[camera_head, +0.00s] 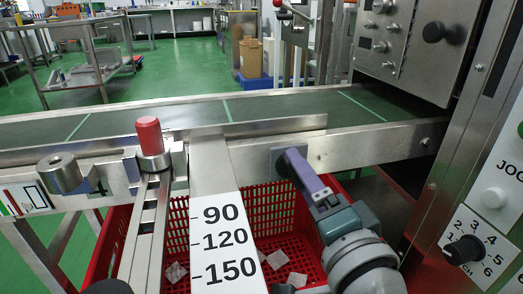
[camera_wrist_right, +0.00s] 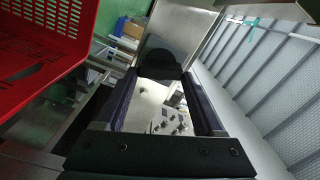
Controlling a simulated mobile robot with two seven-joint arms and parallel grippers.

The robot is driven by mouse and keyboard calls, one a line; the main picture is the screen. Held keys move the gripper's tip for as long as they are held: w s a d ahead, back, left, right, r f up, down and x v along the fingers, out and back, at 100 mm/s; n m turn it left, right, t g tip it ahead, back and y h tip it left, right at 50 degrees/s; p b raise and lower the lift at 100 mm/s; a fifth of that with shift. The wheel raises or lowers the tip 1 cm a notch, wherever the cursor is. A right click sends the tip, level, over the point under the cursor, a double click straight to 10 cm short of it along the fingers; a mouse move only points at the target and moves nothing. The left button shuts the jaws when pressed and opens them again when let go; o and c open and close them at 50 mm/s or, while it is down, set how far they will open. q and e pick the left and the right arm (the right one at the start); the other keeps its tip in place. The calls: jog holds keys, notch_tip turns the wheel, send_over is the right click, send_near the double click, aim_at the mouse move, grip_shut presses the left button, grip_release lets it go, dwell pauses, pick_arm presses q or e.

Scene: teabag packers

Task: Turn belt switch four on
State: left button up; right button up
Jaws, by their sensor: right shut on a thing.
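A grey square plate (camera_head: 262,162) is on the metal side rail of the conveyor (camera_head: 375,147). I take it for the belt switch's plate, but no number on it can be read. My right gripper (camera_head: 288,160) reaches up to this plate from below right, its purple finger against or just before it.
A red crate (camera_head: 290,215) with several pale teabags is under the conveyor. A red-capped post (camera_head: 149,137) and a scale strip (camera_head: 222,228) stand left of my right gripper. A numbered dial (camera_head: 464,250) and a control panel (camera_head: 405,40) are at the right.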

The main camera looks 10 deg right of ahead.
jog(key=shift+f+m+b, duration=0.1)
jog(key=shift+m+b, duration=0.2)
jog(key=shift+m, duration=1.7)
jog(key=o, duration=1.4)
jog(key=s+p, duration=0.2)
jog(key=s, duration=0.8)
jog(key=shift+d+p, duration=0.2)
jog(key=shift+p, duration=0.1)
